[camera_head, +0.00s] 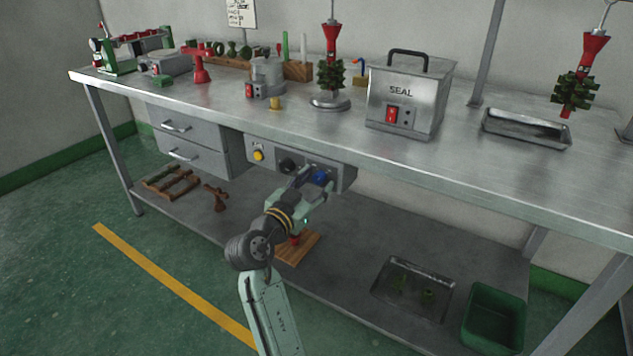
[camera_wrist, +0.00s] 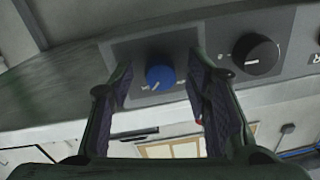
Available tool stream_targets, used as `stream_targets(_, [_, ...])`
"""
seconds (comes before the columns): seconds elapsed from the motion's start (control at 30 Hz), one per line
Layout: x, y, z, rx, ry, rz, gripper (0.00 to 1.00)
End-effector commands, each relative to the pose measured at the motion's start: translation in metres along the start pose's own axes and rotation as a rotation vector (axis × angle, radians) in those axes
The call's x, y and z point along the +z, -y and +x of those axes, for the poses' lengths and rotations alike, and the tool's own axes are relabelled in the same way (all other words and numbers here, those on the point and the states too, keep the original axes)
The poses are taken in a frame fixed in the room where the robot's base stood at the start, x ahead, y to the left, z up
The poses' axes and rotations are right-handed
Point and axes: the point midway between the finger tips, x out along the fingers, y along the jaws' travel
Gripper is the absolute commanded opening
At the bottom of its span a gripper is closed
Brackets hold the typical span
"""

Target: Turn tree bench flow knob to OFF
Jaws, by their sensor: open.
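A blue knob (camera_head: 321,176) sits on the grey control panel (camera_head: 340,179) under the bench top's front edge. In the wrist view the blue knob (camera_wrist: 160,76) lies between and beyond the fingertips, with a pale pointer line and small white marks too small to read. My gripper (camera_head: 314,178) is open in front of the panel; in the wrist view its two fingers (camera_wrist: 160,82) flank the blue knob with gaps on both sides. A black knob (camera_head: 288,165), also in the wrist view (camera_wrist: 255,53), sits beside it. I cannot read which one is labelled flow.
A yellow button (camera_head: 258,154) is on the panel's left part. Drawers (camera_head: 188,138) adjoin it. Below, the lower shelf holds a wooden board (camera_head: 298,249), a metal tray (camera_head: 415,290) and a green bin (camera_head: 494,318). The SEAL box (camera_head: 407,96) stands on the bench above.

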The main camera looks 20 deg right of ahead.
Motion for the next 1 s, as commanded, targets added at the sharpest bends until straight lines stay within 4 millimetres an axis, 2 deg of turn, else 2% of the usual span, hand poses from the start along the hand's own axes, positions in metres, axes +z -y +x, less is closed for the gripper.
stream_targets(0.17, [0.0001, 0.0001, -0.0001, 0.0, 0.0, 0.0, 0.43])
stream_targets(0.8, [0.0001, 0.0002, 0.0, 0.0, 0.0, 0.0, 0.01])
stream_targets(1.0, [0.0, 0.0002, 0.0, -0.001, 0.0, -0.003, 0.0])
